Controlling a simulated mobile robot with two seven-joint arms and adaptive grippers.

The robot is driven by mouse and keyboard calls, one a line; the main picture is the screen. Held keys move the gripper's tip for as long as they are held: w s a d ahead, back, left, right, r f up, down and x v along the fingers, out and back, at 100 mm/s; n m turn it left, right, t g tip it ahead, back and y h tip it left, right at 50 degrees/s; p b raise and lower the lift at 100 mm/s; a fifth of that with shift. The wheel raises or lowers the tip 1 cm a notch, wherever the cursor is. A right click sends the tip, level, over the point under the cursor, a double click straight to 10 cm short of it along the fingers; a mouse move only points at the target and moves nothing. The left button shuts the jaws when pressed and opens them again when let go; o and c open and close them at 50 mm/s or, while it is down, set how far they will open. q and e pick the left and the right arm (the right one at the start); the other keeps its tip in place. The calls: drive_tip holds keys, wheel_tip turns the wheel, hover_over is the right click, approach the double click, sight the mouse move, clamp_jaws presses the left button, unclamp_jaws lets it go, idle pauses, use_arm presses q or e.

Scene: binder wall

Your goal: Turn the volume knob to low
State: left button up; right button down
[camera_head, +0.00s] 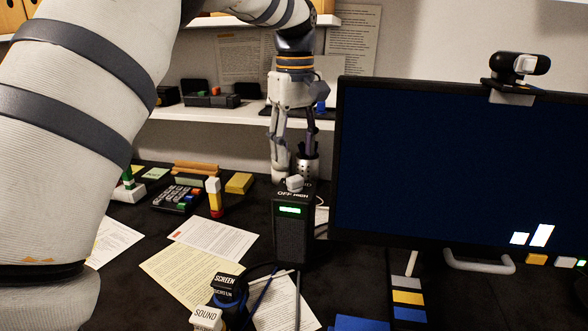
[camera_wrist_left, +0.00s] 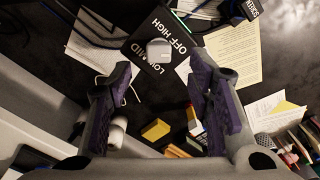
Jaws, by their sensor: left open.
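The volume knob (camera_head: 294,184) is a small pale grey knob on top of a black speaker box (camera_head: 291,232) with a lit green display. In the left wrist view the knob (camera_wrist_left: 158,51) sits on the black top face (camera_wrist_left: 148,20), among the white words OFF, HIGH, LOW and MID. I cannot tell which word it points at. My left gripper (camera_head: 293,165) points down just above the speaker, open and empty. In the wrist view its fingers (camera_wrist_left: 172,85) are wide apart, with the knob beyond and between them, apparently untouched. My right gripper is not in view.
A large monitor (camera_head: 450,170) stands close on the right. A mesh cup (camera_head: 307,165) is behind the gripper. A desk phone (camera_head: 180,194), papers (camera_head: 200,270) and the SCREEN and SOUND blocks (camera_head: 227,287) lie left and in front. A shelf (camera_head: 210,122) runs behind.

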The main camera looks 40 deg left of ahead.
sight(295, 178)
use_arm(q)
wheel_tip(295, 178, down, 6)
drive_tip(key=shift+w+r, duration=0.1)
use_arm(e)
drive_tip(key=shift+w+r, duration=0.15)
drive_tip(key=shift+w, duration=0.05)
use_arm(q)
clamp_jaws()
drive_tip(key=shift+m, duration=0.3)
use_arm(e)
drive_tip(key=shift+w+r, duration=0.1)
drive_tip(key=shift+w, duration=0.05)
